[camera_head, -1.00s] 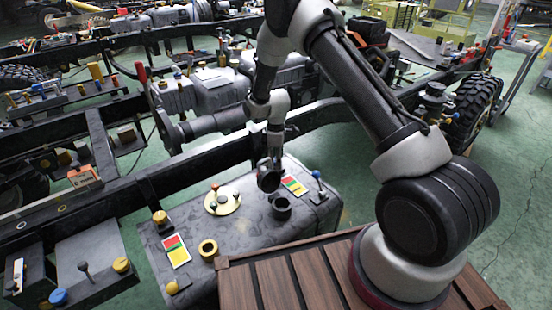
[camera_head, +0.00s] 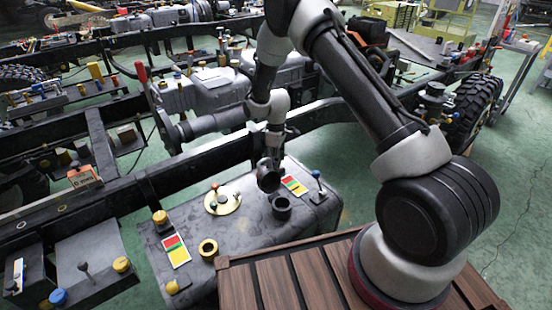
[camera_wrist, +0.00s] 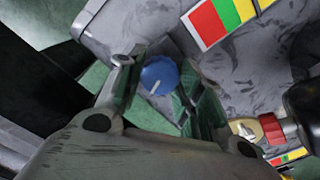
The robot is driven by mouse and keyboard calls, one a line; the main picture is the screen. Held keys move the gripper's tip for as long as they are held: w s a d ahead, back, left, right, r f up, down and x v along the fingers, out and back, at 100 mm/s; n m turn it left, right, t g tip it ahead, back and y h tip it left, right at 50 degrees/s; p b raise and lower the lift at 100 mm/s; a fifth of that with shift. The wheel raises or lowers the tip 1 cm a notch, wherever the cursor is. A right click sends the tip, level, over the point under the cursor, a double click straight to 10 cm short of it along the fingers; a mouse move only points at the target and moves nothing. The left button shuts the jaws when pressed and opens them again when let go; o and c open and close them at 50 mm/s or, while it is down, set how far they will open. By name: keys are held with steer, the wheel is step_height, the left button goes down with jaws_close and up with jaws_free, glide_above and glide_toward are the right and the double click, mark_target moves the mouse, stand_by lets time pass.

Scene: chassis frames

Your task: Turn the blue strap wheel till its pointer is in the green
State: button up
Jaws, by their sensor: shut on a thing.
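The blue strap wheel (camera_wrist: 160,75) shows in the wrist view, round, with a short white pointer line on its lower-left part. My gripper (camera_wrist: 157,88) has a finger on each side of it and is shut on it. A card with red, green and yellow bands (camera_wrist: 228,14) lies to the upper right of the wheel. The white line is on the side of the wheel away from that card. In the head view my gripper (camera_head: 270,180) is low over the grey tank top (camera_head: 240,222), beside a banded card (camera_head: 293,186). The wheel is hidden there.
A black round socket (camera_head: 281,208) and a blue-tipped lever (camera_head: 317,183) stand near my gripper. A dark chassis rail (camera_head: 170,183) runs behind.

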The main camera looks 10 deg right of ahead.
steer(key=shift+m, duration=2)
steer(key=o, duration=1)
steer(key=shift+o, duration=0.2)
step_height(320, 180, up, 12)
